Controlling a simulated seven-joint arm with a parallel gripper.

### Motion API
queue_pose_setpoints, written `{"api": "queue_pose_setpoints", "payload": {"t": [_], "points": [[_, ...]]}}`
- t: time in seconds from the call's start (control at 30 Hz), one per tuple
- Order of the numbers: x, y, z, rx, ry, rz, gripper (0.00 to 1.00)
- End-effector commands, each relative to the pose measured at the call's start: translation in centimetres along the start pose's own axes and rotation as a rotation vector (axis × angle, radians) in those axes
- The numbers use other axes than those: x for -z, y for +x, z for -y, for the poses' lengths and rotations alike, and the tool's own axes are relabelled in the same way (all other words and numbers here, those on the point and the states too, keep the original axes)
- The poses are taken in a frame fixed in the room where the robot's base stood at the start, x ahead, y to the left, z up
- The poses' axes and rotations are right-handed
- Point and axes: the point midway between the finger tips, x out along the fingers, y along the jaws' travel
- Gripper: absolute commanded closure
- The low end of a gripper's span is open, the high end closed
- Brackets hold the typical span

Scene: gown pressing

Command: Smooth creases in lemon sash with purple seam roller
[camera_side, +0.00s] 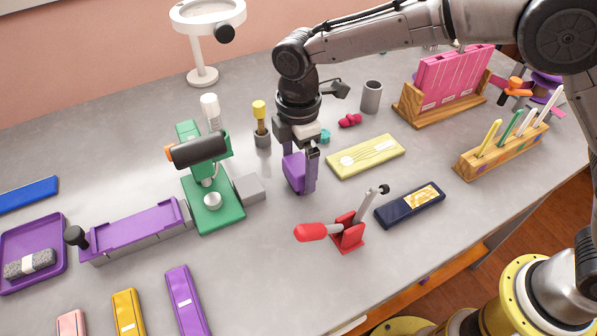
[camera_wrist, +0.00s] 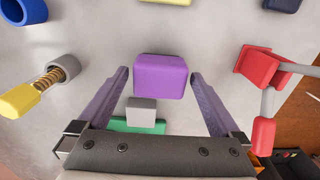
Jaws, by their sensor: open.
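A purple block-shaped piece (camera_side: 293,172), which I take to be the seam roller, stands on the grey table; no roller wheel shows. My gripper (camera_side: 304,188) is low over it, pointing down. In the wrist view the purple piece (camera_wrist: 160,76) sits between the two open fingers, with a narrow gap visible on each side. The lemon sash (camera_side: 365,155) lies flat to the right of my gripper, with pale wavy crease lines on it. Only a sliver of the sash (camera_wrist: 166,2) shows at the top of the wrist view.
A red lever clamp (camera_side: 347,234) and a navy pad (camera_side: 410,205) stand to the right. A green press (camera_side: 214,205) and grey block (camera_side: 250,188) are to the left. A yellow-handled tool (camera_side: 260,112) stands behind. Bare table lies in front.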

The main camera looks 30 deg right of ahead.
Motion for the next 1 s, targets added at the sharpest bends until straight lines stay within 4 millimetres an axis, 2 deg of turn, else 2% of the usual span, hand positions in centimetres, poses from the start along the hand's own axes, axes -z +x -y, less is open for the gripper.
{"api": "queue_pose_setpoints", "payload": {"t": [0.1,0.23,0.63,1.0], "points": [[0.0,1.6,0.0,0.001,0.0,0.001,0.0],[0.0,2.8,0.0,0.001,0.0,0.001,0.0],[0.0,3.3,0.0,0.0,0.0,0.0,0.0],[0.0,3.3,0.0,-0.001,0.0,-0.001,0.67]]}}
